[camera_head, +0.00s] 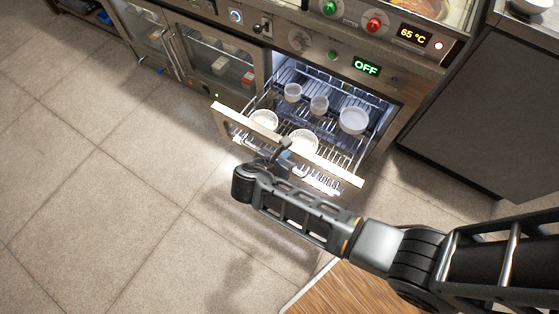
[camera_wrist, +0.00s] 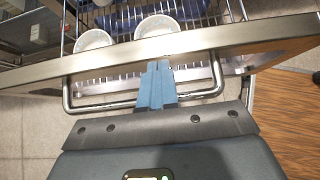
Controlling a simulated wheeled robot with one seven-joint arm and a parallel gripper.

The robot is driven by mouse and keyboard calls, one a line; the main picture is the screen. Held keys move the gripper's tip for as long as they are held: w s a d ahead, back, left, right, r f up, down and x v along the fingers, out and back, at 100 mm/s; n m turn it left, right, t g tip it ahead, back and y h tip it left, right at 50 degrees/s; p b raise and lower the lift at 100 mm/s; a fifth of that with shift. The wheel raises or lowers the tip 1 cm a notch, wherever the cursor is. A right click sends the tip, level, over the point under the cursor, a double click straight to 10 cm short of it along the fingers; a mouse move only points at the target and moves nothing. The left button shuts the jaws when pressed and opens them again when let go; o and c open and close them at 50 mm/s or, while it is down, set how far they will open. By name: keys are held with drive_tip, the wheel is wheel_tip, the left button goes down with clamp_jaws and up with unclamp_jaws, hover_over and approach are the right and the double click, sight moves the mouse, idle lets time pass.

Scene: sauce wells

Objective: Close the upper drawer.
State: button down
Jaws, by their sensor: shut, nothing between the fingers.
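The upper drawer (camera_head: 340,172) is pulled out of the lit cabinet. It is a wire rack with a pale metal front, holding several white bowls and cups. In the wrist view, the drawer front (camera_wrist: 250,37) crosses the picture at a slant, with its metal loop handle (camera_wrist: 100,106) on the near side. My gripper (camera_head: 284,147) is at the middle of the drawer front. In the wrist view, its blue fingers (camera_wrist: 157,68) are shut and empty, passing over the handle bar with their tips at the front panel. I cannot tell whether they touch it.
The control panel (camera_head: 335,54) above the drawer shows a green OFF sign. A glass-fronted cabinet (camera_head: 213,66) stands to the left, and a dark cabinet (camera_head: 470,115) to the right. The tiled floor (camera_head: 110,190) in front is clear. A wooden surface (camera_head: 350,290) shows at the bottom.

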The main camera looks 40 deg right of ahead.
drive_tip(key=shift+d, duration=0.1)
idle(0.3)
drive_tip(key=w+d, duration=0.3)
drive_tip(key=d, duration=0.7)
drive_tip(key=w+d+b, duration=0.1)
drive_tip(key=w+d, duration=0.2)
drive_tip(key=d, duration=0.7)
drive_tip(key=w+d+b, duration=0.1)
drive_tip(key=w+d, duration=0.3)
drive_tip(key=d, duration=0.6)
drive_tip(key=shift+r, duration=0.15)
drive_tip(key=shift+d, duration=0.2)
drive_tip(key=shift+r, duration=0.1)
drive_tip(key=s+a+r+p, duration=0.3)
drive_tip(key=a+r, duration=0.3)
drive_tip(key=a, duration=0.5)
drive_tip(key=shift+s+a+p, duration=0.3)
drive_tip(key=shift+s+p, duration=0.1)
drive_tip(key=shift+p, duration=0.15)
drive_tip(key=shift+s, duration=0.1)
